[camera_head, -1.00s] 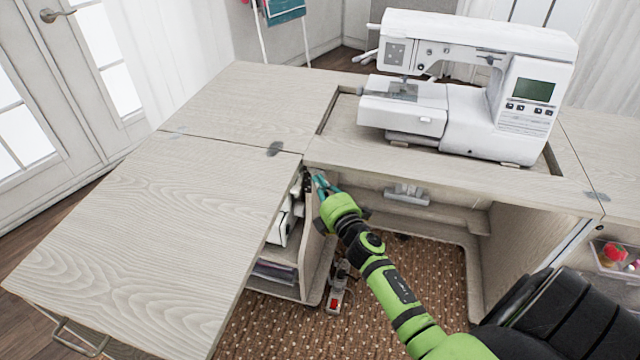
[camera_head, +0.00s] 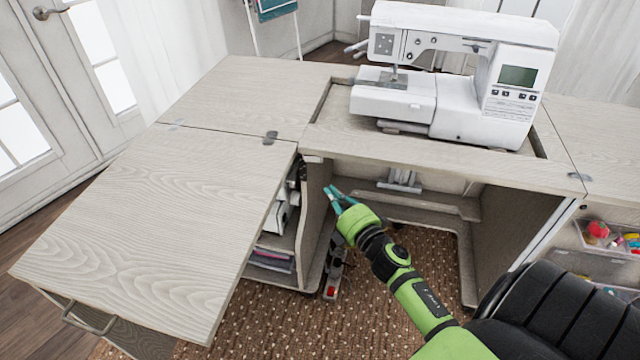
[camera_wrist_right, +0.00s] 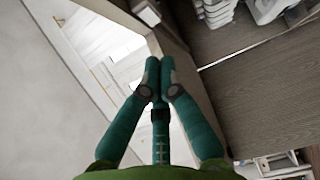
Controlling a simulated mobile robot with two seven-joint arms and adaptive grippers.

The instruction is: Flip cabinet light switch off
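The sewing cabinet (camera_head: 440,160) stands in front of me, its kneehole open below the top. Inside, the kneehole looks dim. I cannot clearly make out the light switch; a small pale piece (camera_head: 312,159) sits under the top's front edge near the left corner, but I cannot tell what it is. My right gripper (camera_head: 337,193) is in the kneehole opening, below that edge and apart from it. In the right wrist view its teal fingertips (camera_wrist_right: 159,68) meet, with nothing between them. My left gripper is out of view.
A sewing machine (camera_head: 455,75) stands on the cabinet top. A hinged leaf (camera_head: 150,220) extends at left, with shelves (camera_head: 275,255) beside the kneehole. A power strip (camera_head: 333,278) lies on the brown carpet. A black chair (camera_head: 560,310) is at lower right.

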